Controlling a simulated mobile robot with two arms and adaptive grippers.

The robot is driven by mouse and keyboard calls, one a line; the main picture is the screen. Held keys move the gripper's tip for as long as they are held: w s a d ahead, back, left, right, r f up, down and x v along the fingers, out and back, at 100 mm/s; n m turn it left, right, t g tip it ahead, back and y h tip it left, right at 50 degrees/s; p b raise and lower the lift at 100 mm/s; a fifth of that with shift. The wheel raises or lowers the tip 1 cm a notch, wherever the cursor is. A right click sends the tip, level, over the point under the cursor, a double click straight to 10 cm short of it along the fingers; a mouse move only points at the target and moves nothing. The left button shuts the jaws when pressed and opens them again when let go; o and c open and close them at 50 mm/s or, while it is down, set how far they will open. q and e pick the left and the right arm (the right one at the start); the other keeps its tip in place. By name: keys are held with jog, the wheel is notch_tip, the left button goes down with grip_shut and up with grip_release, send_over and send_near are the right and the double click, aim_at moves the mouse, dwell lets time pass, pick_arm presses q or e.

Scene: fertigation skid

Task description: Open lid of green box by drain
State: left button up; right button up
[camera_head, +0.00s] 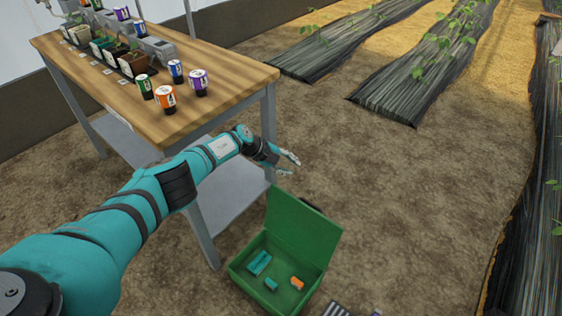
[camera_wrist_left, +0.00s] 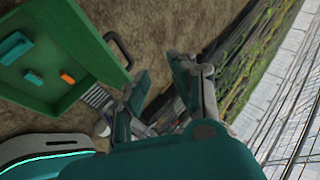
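The green box (camera_head: 238,272) stands on the soil beside the table leg. Its lid (camera_head: 300,232) is raised and tilted up at the back, so the inside shows. Two teal pieces and an orange piece lie in it. The open box (camera_wrist_left: 75,35) also shows in the left wrist view, with a dark handle (camera_wrist_left: 120,48) beside it. My left gripper (camera_head: 291,165) is above and behind the raised lid, apart from it. Its fingers (camera_wrist_left: 158,78) are spread with nothing between them. A grey slatted grate (camera_head: 335,309), perhaps the drain, is partly cut off in front. My right gripper is not in view.
A wooden table (camera_head: 225,75) with grey legs stands at left, carrying several labelled cups (camera_head: 166,97) and planters. Bare soil (camera_head: 400,220) is open at right, up to black-covered plant rows (camera_head: 400,88).

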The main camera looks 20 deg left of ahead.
pick_arm(q)
jog(key=v, duration=0.7)
jog(key=shift+s, duration=0.1)
